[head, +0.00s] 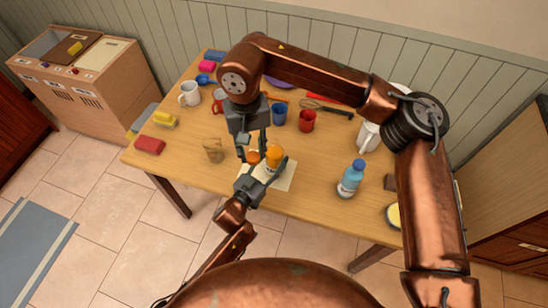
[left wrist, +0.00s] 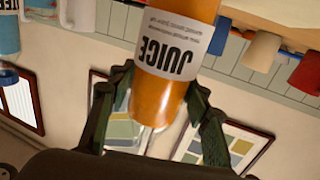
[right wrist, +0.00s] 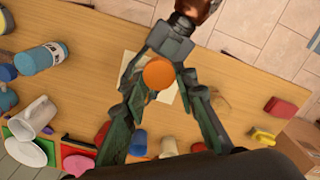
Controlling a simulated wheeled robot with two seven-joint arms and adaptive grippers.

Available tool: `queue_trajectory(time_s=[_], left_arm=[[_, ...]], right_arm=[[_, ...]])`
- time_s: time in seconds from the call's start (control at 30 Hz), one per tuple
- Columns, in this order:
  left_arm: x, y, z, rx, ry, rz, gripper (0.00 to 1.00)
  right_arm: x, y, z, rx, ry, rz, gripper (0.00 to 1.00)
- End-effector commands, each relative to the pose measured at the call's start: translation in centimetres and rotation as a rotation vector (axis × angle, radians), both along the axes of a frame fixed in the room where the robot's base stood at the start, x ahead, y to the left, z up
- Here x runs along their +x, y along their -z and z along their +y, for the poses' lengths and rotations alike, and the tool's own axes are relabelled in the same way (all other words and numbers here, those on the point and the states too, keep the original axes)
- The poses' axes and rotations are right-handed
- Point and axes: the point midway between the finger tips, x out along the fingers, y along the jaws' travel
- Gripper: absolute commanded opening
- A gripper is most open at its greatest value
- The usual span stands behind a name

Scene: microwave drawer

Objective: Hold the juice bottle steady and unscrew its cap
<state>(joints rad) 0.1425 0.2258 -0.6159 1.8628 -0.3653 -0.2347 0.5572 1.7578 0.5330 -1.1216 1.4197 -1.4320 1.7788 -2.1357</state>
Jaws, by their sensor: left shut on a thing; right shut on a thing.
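The orange juice bottle (head: 275,155) is held in my left gripper (left wrist: 163,92), whose fingers sit on both sides of it. Its white JUICE label appears upside down in the left wrist view. My right gripper (head: 252,152) points down from above, shut on the round orange-red cap (right wrist: 158,74). The cap (head: 253,157) appears just left of the bottle's orange body in the head view. The bottle is largely hidden in the right wrist view. I cannot tell whether the cap still touches the bottle's neck.
A pale sheet (head: 285,179) lies under the grippers on the wooden table (head: 320,187). A blue-capped bottle (head: 351,179) stands to the right, with red (head: 307,120) and blue (head: 279,114) mugs behind. A red block (head: 149,145) lies at the left.

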Motion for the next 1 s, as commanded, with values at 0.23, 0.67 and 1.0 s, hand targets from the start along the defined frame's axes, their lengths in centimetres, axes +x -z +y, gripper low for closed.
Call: queue_trajectory(time_s=[0.23, 0.67, 1.0], left_arm=[[0.0, 0.0, 0.0, 0.0, 0.0, 0.0, 0.6], [-0.6, -0.3, 0.4, 0.0, -0.001, 0.001, 0.62], [-6.2, -0.4, 4.1, 0.0, -0.002, 0.002, 0.62]], right_arm=[[0.0, 0.0, 0.0, 0.0, 0.0, 0.0, 0.0], [0.0, -0.3, 0.0, -0.001, 0.0, -0.001, 0.0], [-0.2, -1.8, 0.0, 0.0, 0.0, -0.009, 0.0]])
